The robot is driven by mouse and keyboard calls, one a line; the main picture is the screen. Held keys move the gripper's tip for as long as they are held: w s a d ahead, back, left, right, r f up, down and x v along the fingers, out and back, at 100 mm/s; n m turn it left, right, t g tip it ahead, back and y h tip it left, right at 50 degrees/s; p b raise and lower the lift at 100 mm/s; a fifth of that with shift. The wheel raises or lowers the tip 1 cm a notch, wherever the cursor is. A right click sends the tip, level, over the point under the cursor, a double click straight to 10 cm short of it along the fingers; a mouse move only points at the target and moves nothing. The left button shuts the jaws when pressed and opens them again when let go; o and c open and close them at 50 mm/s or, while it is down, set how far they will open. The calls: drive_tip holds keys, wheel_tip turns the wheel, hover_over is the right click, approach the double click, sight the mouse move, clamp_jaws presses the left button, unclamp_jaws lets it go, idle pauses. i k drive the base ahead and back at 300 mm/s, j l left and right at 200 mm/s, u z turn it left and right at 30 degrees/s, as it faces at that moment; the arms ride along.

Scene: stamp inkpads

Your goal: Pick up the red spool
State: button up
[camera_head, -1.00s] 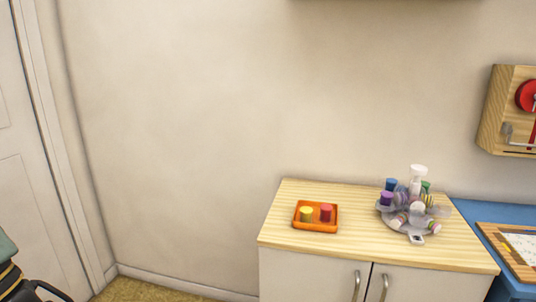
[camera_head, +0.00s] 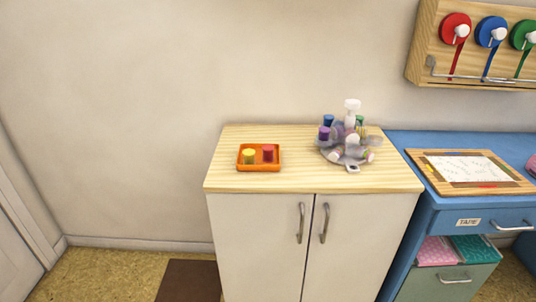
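A small red cylinder (camera_head: 268,153), possibly a spool, stands in an orange tray (camera_head: 259,168) on the light wood top of a white cabinet. A yellow cylinder (camera_head: 249,157) of like size stands to its left in the same tray. A larger red reel (camera_head: 454,29) with a white hub and a hanging red ribbon is mounted on a wooden wall rack at the upper right. The frames do not show which of the two red things is the named spool. My gripper is not in view.
A grey carousel (camera_head: 340,156) with several colored bottles and rolls stands right of the tray on the cabinet top (camera_head: 300,180). A blue desk (camera_head: 415,143) with a framed board (camera_head: 470,171) adjoins on the right. Open floor and a brown mat (camera_head: 190,281) lie front left.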

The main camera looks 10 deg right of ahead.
sight(268, 149)
drive_tip(key=i+l+z, duration=0.15)
drive_tip(key=l, duration=0.25)
drive_tip(key=i+l+z, duration=0.1)
drive_tip(key=l, duration=0.25)
drive_tip(key=i+l+z, duration=0.15)
drive_tip(key=l, duration=0.25)
